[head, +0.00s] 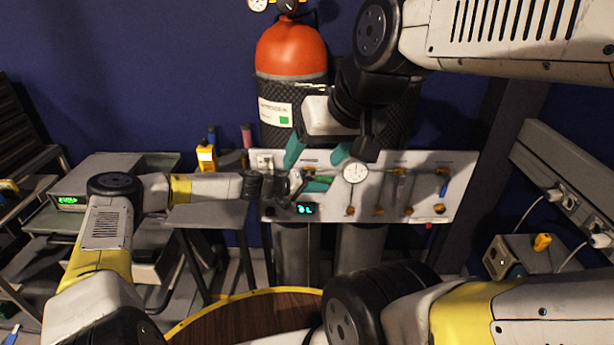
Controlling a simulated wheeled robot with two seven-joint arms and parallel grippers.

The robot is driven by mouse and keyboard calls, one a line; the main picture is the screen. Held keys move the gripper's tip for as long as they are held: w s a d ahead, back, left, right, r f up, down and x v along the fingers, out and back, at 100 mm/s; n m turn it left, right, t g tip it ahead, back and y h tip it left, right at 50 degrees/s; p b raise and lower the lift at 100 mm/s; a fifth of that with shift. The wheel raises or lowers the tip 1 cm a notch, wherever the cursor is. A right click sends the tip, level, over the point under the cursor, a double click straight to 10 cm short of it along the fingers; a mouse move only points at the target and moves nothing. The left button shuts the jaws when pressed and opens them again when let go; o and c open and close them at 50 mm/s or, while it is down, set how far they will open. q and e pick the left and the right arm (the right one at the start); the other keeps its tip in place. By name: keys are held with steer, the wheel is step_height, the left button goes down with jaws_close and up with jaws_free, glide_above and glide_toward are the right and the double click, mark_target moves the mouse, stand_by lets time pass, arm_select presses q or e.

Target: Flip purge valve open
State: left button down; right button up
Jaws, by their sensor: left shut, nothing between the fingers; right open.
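A pale valve panel (465,165) stands in front of dark gas cylinders in the head view. It carries brass fittings, a round white gauge (355,172), a small digital display (305,209) and a blue-handled valve (443,188) at its right. I cannot tell which fitting is the purge valve. My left gripper (318,184) is shut and empty in front of the panel's left part, just left of the gauge. My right gripper (317,156) is above it, open, with its teal fingers apart and pointing down at the panel's upper left. The grippers hide part of the panel, and contact is unclear.
An orange-topped cylinder (290,50) rises behind the panel. A cart with a green-lit instrument (75,195) stands at the left, with a yellow bottle (206,157) beside the panel. A socket strip (560,185) runs along the right. A round yellow-rimmed table (235,318) is in front.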

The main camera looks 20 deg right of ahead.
arm_select(q)
steer(key=s+a+f, duration=0.1)
steer(key=a+f, duration=0.7)
steer(key=a, duration=0.1)
steer(key=shift+a, duration=0.15)
steer(key=shift+s, duration=0.1)
steer(key=s+a+r+m+y, duration=0.1)
steer(key=s+a+r+y, duration=0.3)
steer(key=a+r, duration=0.4)
steer(key=s+a+r+m+y, duration=0.1)
steer(key=s+a+r+y, duration=0.4)
steer(key=r, duration=0.6)
steer(key=s+a+r+m+y, duration=0.15)
steer(key=s+a+r, duration=0.25)
steer(key=a+r, duration=0.45)
steer(key=s+a+r+n+t, duration=0.2)
steer(key=s+a+r, duration=0.2)
steer(key=s+r, duration=0.3)
steer(key=s+a+r+n+t+y, duration=0.1)
steer(key=s+a+r, duration=0.4)
steer(key=s, duration=0.5)
steer(key=shift+r+n+t, duration=0.7)
steer(key=shift+r+n, duration=0.15)
steer(key=shift+n, duration=0.4)
